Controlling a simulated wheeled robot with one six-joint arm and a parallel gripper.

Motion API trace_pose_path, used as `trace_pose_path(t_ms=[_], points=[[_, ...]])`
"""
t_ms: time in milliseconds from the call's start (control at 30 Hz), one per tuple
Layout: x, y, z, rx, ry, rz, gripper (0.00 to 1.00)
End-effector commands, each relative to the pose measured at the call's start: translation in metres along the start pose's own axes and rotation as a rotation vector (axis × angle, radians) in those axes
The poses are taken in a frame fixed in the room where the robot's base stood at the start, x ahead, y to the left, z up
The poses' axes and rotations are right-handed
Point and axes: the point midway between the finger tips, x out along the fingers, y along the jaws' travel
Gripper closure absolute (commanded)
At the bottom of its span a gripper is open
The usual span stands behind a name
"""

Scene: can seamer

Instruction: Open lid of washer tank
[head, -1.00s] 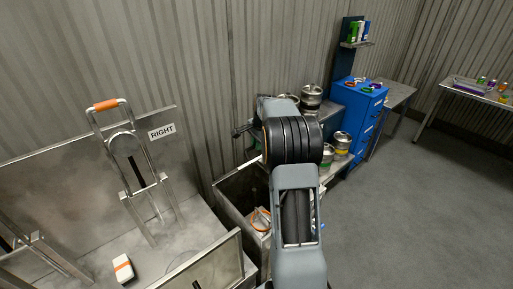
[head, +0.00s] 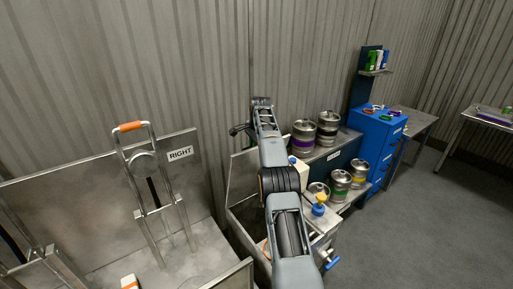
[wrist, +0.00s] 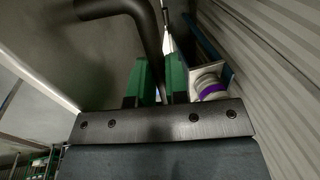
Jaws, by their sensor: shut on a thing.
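The washer tank (head: 233,228) is a grey metal box left of my arm in the head view, with its dark inside partly showing. A flat metal panel (head: 243,176), which looks like its lid, stands steeply at the back of the opening. In the wrist view my gripper (wrist: 163,72) has its green fingers close together, shut on the dark bent bar (wrist: 150,30), which looks like the lid's handle. The grip point is partly hidden by the fingers. In the head view my arm covers the gripper and part of the tank.
A bench with a panel marked RIGHT (head: 180,153) and an orange-gripped metal frame (head: 131,127) is at the left. Several kegs (head: 328,126) and a blue cabinet (head: 378,145) stand to the right. Open floor (head: 430,225) lies at the right.

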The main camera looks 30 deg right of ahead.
Motion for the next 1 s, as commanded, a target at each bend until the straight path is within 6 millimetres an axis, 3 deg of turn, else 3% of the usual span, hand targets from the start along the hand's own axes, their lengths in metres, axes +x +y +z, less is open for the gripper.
trace_pose_path(t_ms=[633, 667, 700, 900, 1000], points=[[0.0031, -0.0068, 0.0058, -0.006, 0.001, -0.009, 1.00], [0.0032, -0.0068, 0.0059, -0.007, 0.001, -0.009, 0.84], [0.0033, -0.0067, 0.0060, -0.007, 0.001, -0.008, 0.81], [0.0045, -0.0058, 0.0055, -0.005, -0.001, -0.004, 0.61], [0.0051, -0.0054, 0.0053, -0.004, -0.001, -0.002, 0.60]])
